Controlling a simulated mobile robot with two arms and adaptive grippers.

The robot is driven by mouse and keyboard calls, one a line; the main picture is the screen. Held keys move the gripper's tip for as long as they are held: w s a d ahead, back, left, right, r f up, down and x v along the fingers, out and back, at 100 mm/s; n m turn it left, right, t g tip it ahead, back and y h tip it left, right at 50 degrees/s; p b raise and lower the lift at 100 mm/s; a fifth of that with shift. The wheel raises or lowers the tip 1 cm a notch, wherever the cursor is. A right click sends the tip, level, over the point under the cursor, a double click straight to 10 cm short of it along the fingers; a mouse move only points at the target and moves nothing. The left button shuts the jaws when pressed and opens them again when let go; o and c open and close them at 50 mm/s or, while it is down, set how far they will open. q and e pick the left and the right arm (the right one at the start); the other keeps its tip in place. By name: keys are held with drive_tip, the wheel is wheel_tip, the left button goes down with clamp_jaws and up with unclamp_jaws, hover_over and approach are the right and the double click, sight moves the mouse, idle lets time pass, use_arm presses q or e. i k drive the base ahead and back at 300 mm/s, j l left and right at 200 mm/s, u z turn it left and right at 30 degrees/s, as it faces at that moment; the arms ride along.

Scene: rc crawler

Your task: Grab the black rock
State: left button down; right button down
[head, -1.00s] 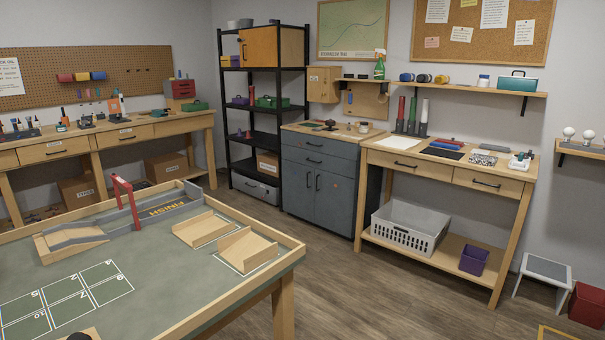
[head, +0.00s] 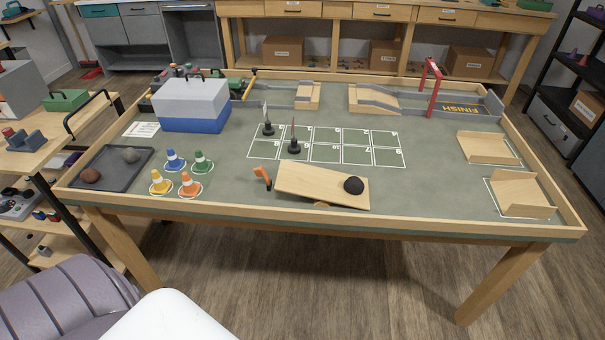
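The black rock (head: 353,185) is a small dark round lump. It rests on the right end of a tilted wooden board (head: 318,184) near the front edge of the table. The board's right end is low and its left end is raised. Neither of my grippers is in view. A grey ribbed part and a white rounded part at the lower left appear to be my own body.
A black tray (head: 111,177) at the table's left holds a brown rock (head: 91,175) and a grey rock (head: 131,155). Several small cones (head: 190,184) stand beside it. A blue-white toolbox (head: 193,106) is behind them. A raised wooden rim (head: 430,223) borders the table. Open floor lies in front.

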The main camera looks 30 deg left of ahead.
sight(354, 185)
drive_tip(key=u, duration=0.7)
drive_tip(key=i+j+z, duration=0.1)
drive_tip(key=j, duration=0.3)
